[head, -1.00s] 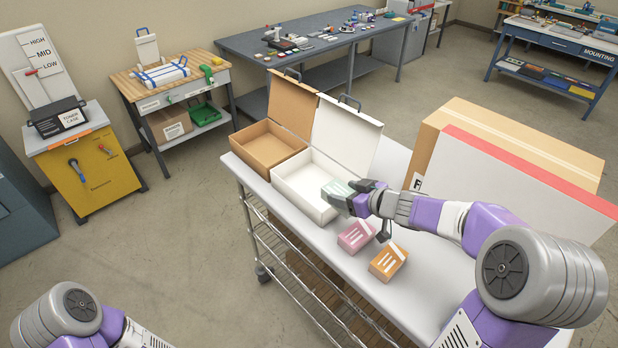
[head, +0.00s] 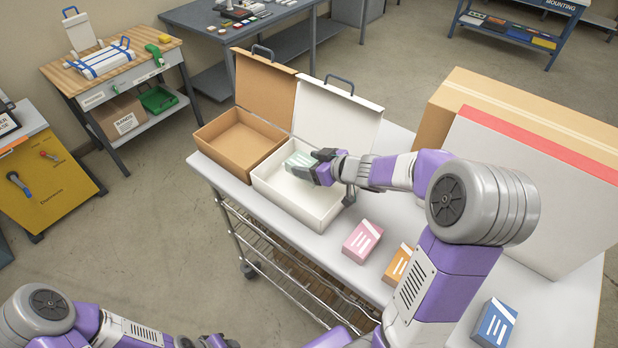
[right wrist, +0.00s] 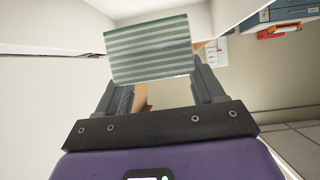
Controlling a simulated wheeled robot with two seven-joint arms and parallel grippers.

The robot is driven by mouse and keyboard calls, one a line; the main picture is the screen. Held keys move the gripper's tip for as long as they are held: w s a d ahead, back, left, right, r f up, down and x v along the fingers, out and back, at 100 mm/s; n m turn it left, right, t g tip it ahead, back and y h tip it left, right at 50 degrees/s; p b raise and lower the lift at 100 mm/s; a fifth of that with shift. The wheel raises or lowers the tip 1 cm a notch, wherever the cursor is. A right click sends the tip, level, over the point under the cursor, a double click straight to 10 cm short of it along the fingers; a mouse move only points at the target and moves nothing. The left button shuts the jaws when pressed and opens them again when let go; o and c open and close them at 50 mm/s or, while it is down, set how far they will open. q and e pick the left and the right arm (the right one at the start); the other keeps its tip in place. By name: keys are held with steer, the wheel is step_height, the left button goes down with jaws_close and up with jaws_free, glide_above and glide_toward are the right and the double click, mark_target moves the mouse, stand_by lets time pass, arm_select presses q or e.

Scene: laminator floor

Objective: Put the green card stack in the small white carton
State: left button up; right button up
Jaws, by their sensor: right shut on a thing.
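The green card stack (head: 300,161), pale green with white stripes, is in my right gripper (head: 318,168), which is shut on it. The stack is over the inside of the small white carton (head: 283,202), near its lid side. I cannot tell whether it touches the carton's floor. In the right wrist view the striped stack (right wrist: 148,50) shows between the two fingers, with white carton walls around it. The carton's white lid (head: 336,116) stands open. My left gripper (head: 212,342) is at the bottom edge, partly cut off, its fingers unclear.
An open brown carton (head: 212,155) stands left of the white one. A pink stack (head: 362,240), an orange stack (head: 397,264) and a blue stack (head: 494,322) lie on the cart top (head: 335,262). A large box (head: 540,190) with a red edge stands at the right.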

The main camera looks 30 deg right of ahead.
step_height(320, 180, down, 4)
steer(key=shift+w+f+b, duration=0.1)
steer(key=shift+b, duration=0.75)
steer(key=shift+f+b, duration=0.4)
steer(key=shift+f, duration=0.2)
steer(key=o, duration=1.2)
steer(key=shift+c, duration=0.2)
